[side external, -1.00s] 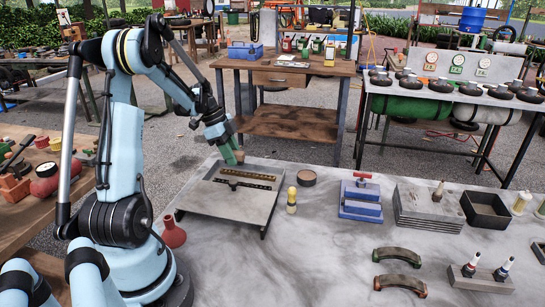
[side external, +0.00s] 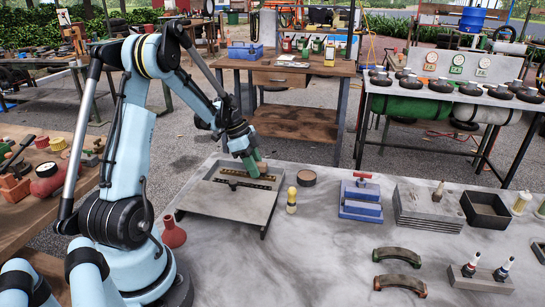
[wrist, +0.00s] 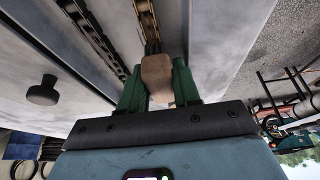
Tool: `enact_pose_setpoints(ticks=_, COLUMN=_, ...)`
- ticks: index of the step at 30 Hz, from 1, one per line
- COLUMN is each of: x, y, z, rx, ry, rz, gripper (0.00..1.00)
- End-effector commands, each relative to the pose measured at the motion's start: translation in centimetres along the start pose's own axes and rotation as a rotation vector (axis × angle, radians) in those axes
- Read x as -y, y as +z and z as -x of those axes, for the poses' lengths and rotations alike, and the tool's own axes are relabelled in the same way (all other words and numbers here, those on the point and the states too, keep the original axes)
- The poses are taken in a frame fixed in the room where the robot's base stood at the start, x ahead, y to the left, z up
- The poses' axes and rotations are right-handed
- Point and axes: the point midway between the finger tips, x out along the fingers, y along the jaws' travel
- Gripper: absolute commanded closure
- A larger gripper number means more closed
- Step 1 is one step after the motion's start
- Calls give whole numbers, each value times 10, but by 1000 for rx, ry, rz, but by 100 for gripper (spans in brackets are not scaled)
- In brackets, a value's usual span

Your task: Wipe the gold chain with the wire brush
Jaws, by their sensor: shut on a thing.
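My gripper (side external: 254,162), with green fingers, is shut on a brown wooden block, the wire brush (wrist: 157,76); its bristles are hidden. The fingers also show in the wrist view (wrist: 158,86). The gold chain (wrist: 148,22) lies straight in a shallow grey tray (side external: 225,208), directly ahead of the brush in the wrist view. In the side view, it is the farther chain (side external: 265,184), partly hidden by my gripper, which is tilted over its right part. I cannot tell whether the bristles touch it. A darker second chain (wrist: 92,38) runs parallel, nearer the side camera.
The tabletop before the tray is clear.

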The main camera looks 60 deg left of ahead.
Motion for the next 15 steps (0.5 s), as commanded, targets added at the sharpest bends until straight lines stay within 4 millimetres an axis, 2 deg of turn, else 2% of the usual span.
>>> enact_pose_setpoints(ticks=3, x=0, y=-11, z=-4, rx=0, ry=0, rz=-2, gripper=97)
enact_pose_setpoints(ticks=15, x=0, y=26, z=11, rx=1, ry=-1, rz=3, gripper=97)
